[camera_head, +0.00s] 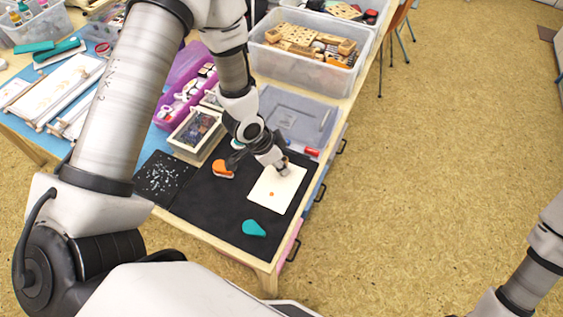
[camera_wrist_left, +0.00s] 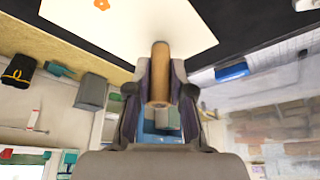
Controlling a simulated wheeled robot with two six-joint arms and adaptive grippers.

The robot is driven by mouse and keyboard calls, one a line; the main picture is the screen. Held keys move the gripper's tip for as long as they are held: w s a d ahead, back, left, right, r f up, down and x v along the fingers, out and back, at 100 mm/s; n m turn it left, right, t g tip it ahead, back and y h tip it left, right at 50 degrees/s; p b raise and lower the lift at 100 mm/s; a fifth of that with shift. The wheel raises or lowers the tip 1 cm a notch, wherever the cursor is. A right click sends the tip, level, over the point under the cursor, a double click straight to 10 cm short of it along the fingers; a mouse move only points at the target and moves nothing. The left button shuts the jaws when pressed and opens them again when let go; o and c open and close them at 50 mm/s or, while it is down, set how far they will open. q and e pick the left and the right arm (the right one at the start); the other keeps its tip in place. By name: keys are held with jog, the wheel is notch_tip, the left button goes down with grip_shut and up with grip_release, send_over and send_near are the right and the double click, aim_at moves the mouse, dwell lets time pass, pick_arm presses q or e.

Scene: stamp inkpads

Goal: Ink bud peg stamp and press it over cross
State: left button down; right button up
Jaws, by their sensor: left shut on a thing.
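My left gripper (camera_head: 279,163) is shut on a wooden peg stamp (camera_wrist_left: 160,75), which stands out between its fingers in the wrist view. The gripper is low over the upper part of a white card (camera_head: 263,201), with the stamp's far end at the card; I cannot tell if they touch. A small orange mark (camera_head: 271,194) is on the card, apart from the stamp, and looks flower-like in the wrist view (camera_wrist_left: 101,4). No cross can be made out. An orange inkpad (camera_head: 222,169) lies left of the card and a teal inkpad (camera_head: 254,228) below it. My right gripper is out of view.
A black mat (camera_head: 210,200) lies under the card and inkpads. A framed wooden box (camera_head: 195,135), a purple bin (camera_head: 180,105) and a clear bin of wooden blocks (camera_head: 310,70) stand behind. A red item (camera_head: 312,152) lies near the table's right edge.

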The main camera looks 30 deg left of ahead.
pick_arm(q)
jog(key=shift+r+p, duration=0.55)
jog(key=shift+p, duration=0.1)
jog(key=shift+r+p, duration=0.45)
jog(key=shift+r, duration=0.05)
notch_tip(320, 180, up, 5)
jog(key=p, duration=0.4)
jog(key=shift+f, duration=0.2)
